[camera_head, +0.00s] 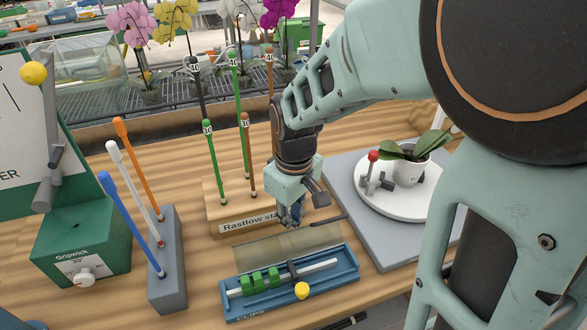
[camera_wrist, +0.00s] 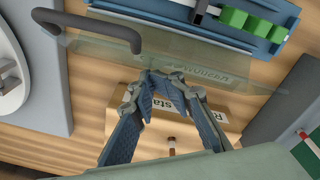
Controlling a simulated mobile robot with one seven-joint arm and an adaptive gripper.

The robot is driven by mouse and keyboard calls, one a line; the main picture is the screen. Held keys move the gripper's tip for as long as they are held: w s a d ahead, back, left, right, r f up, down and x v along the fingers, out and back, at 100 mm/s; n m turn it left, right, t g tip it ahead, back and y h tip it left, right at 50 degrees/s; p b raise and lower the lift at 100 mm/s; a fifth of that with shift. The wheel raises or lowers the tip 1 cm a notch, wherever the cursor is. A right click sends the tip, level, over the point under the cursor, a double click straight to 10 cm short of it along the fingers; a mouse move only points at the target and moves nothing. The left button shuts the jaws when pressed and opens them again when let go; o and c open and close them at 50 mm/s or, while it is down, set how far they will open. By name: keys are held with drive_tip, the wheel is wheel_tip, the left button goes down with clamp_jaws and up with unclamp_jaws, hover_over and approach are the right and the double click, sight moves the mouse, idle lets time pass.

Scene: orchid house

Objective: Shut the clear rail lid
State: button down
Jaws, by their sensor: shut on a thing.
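The clear rail lid (camera_head: 285,246) stands open at the back of the blue clip tray (camera_head: 347,277), leaning up and away from it. Its see-through panel also shows in the wrist view (camera_wrist: 235,82). A dark bent handle (camera_head: 328,220) sticks out at its right end in the head view; it is large in the wrist view (camera_wrist: 100,28). My gripper (camera_head: 293,222) is behind the lid, pointing down. In the wrist view its fingertips (camera_wrist: 166,77) are closed together at the lid's edge; the exact contact is hard to see.
A wooden stake stand (camera_head: 213,205) with green and brown stakes is close behind my gripper. Green clips (camera_head: 258,281) sit on the tray's rail, with a yellow ball (camera_head: 302,290) at the front. A potted orchid (camera_head: 411,165) on a white turntable stands right; a grey stick holder (camera_head: 168,280) stands left.

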drive_tip(key=shift+g, duration=0.7)
drive_tip(key=s, duration=0.1)
drive_tip(key=s+d+f, duration=0.1)
drive_tip(key=s+f, duration=0.1)
drive_tip(key=shift+s+d+f, duration=0.15)
drive_tip(key=shift+s+f, duration=0.1)
drive_tip(key=shift+s, duration=0.15)
drive_tip(key=shift+s+r+p, duration=0.2)
drive_tip(key=shift+r+p, duration=1.1)
drive_tip(key=shift+r, duration=0.25)
drive_tip(key=shift+w+a+r+p, duration=0.2)
drive_tip(key=shift+a+r+p, duration=0.05)
drive_tip(key=shift+r+p, duration=0.45)
drive_tip(key=shift+w+d+r+p, duration=0.1)
drive_tip(key=shift+r+p, duration=0.65)
drive_tip(key=shift+r, duration=0.3)
drive_tip(key=shift+w+r+p, duration=0.1)
drive_tip(key=shift+r+p, duration=0.6)
drive_tip(key=shift+r, duration=0.3)
